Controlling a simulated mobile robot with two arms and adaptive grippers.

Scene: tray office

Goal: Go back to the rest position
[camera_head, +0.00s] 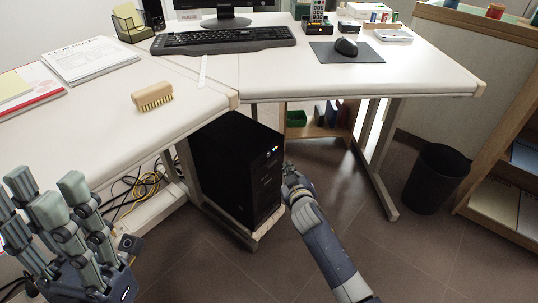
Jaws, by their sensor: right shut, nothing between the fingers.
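My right gripper (290,178) is at the end of the arm that comes up from the bottom middle. It is small in view, shut and empty, in front of the right side of the black computer tower. My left gripper (48,205) is large at the lower left, in front of the white desk's front edge. Its jointed grey-green fingers point up and stand apart, with nothing seen between them. Its base is partly cut off by the picture's bottom edge.
The black computer tower (233,160) stands under the white desk (215,85). A wooden brush (152,96), keyboard (222,40) and mouse (346,47) lie on top. A black bin (435,180) and wooden shelf (500,150) stand right. Bare floor (400,255) lies at lower right.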

